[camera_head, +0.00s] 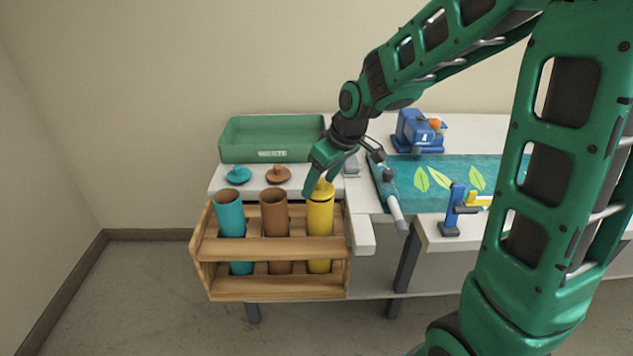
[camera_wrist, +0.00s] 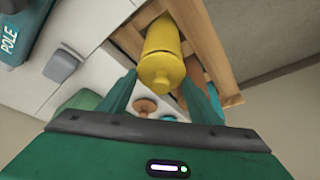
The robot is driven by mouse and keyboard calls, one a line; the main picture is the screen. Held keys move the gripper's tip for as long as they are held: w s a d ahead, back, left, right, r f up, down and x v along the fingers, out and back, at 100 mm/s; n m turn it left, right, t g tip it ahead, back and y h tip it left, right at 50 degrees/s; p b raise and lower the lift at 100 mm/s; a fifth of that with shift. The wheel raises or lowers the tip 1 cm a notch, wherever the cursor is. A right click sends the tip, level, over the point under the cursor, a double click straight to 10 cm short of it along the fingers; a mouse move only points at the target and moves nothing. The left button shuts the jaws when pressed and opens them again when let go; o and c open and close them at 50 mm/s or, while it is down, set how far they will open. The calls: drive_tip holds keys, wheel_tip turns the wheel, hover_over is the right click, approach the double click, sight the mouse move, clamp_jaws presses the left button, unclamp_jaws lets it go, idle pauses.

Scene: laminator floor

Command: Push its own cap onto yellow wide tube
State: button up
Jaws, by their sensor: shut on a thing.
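The yellow wide tube (camera_head: 320,222) stands upright in the right-hand slot of the wooden rack (camera_head: 275,246). Its yellow cap (camera_head: 322,187) is at the tube's mouth, and my gripper (camera_head: 318,184) is shut on it from above. In the wrist view the cap (camera_wrist: 162,71), with its small knob, lies between the two green fingers, in line with the tube (camera_wrist: 163,38). I cannot tell whether the cap is fully seated or only resting on the rim.
A blue tube (camera_head: 230,215) and a brown tube (camera_head: 274,214) stand open in the rack. A blue cap (camera_head: 238,175) and a brown cap (camera_head: 278,174) lie behind it. A green waste bin (camera_head: 272,139) is at the back. The laminator's teal bed (camera_head: 455,182) is to the right.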

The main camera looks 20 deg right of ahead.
drive_tip(key=shift+f, duration=0.3)
idle(0.9)
drive_tip(key=o, duration=1.6)
drive_tip(key=shift+r, duration=0.1)
drive_tip(key=shift+r, duration=2.9)
clamp_jaws()
